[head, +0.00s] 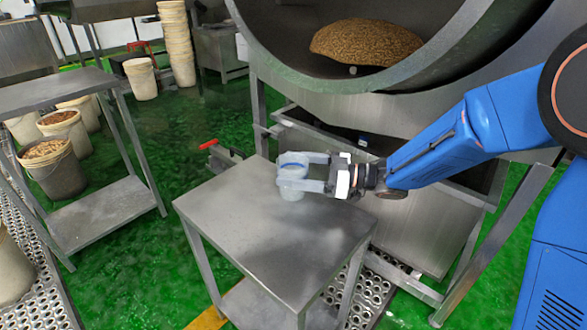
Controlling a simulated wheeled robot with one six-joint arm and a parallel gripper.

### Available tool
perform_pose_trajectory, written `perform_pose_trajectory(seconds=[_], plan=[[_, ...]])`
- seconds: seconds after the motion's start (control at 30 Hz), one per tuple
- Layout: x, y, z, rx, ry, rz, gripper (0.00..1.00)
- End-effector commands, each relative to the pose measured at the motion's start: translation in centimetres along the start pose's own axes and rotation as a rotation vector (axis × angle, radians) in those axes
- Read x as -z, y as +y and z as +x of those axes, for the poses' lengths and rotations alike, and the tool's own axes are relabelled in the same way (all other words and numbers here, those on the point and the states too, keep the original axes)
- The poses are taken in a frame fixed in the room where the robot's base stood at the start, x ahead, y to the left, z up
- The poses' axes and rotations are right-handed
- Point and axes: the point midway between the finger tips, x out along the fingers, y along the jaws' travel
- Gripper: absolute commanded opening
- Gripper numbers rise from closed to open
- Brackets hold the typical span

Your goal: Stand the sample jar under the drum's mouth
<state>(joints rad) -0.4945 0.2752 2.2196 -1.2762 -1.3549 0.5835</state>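The sample jar (291,192) is a small pale, translucent cup with a blue band near its top. It is upright at the far part of the small steel table (250,253). My gripper (291,172) reaches in from the right with its two fingers on either side of the jar. The fingers look closed against it; whether the jar's base touches the table is hard to tell. The drum (372,85) is large and steel, behind and above the table, its round mouth facing forward with a heap of brown grain (366,42) inside.
A steel bench (60,105) stands at the left, with buckets of brown material (52,167) beneath and beside it. Stacked buckets (177,45) stand at the back. A red-handled item (209,145) is behind the small table. The small table's front is clear.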

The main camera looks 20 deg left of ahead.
Motion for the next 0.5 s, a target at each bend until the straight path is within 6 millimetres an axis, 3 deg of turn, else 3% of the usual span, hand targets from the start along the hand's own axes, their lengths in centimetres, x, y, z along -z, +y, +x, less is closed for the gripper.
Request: perform_pose_trajectory(seconds=[0.27, 0.5], plan=[[0.4, 0.0, -0.2, -0.001, 0.000, -0.001, 0.76], [0.3, 0.1, -3.5, -0.003, 0.000, 0.000, 0.76]])
